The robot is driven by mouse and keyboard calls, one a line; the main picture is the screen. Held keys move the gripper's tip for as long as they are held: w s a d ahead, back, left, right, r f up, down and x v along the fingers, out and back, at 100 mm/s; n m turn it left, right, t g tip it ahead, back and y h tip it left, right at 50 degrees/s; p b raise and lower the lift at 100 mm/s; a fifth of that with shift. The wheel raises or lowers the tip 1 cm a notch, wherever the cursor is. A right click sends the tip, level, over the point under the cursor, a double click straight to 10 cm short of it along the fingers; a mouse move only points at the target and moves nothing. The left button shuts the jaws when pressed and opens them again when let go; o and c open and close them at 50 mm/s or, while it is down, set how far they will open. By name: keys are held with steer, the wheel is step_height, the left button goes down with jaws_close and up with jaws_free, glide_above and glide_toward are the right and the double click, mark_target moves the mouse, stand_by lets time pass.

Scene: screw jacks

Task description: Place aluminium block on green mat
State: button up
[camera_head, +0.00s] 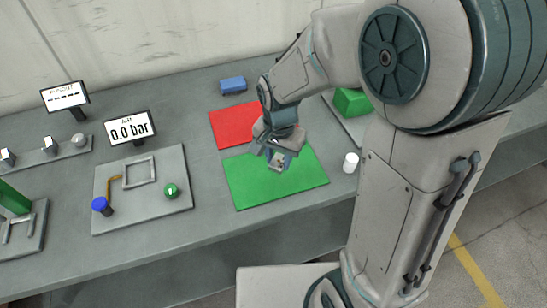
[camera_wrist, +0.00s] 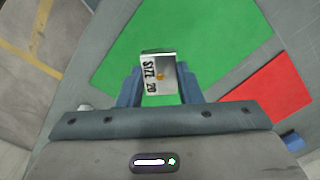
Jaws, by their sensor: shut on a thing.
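The aluminium block (camera_wrist: 158,73), a small silver block marked "SIZE 20", is between the fingers of my gripper (camera_wrist: 160,88) in the wrist view. The gripper is shut on it. In the head view my gripper (camera_head: 279,155) points down over the green mat (camera_head: 280,189), with the block (camera_head: 278,161) at its tip near the mat's upper middle. The mat also fills much of the wrist view (camera_wrist: 200,30). I cannot tell whether the block touches the mat or hangs just above it.
A red mat (camera_head: 231,127) adjoins the green one behind and left. A blue block (camera_head: 232,85) lies at the back, and a white cylinder (camera_head: 351,162) stands right of the green mat. A plate with a blue knob (camera_head: 99,204) and a "0.0 bar" display (camera_head: 130,128) are left.

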mark_target(275, 163)
steer(key=w+f, duration=0.1)
steer(key=w+a+f, duration=0.1)
steer(key=shift+w, duration=0.35)
steer(key=shift+f+p, duration=0.45)
steer(key=shift+f, duration=1.4)
steer(key=shift+f, duration=0.3)
steer(key=o, duration=1.1)
steer(key=shift+r, duration=0.1)
steer(key=shift+d, duration=0.1)
steer(key=shift+r, duration=0.15)
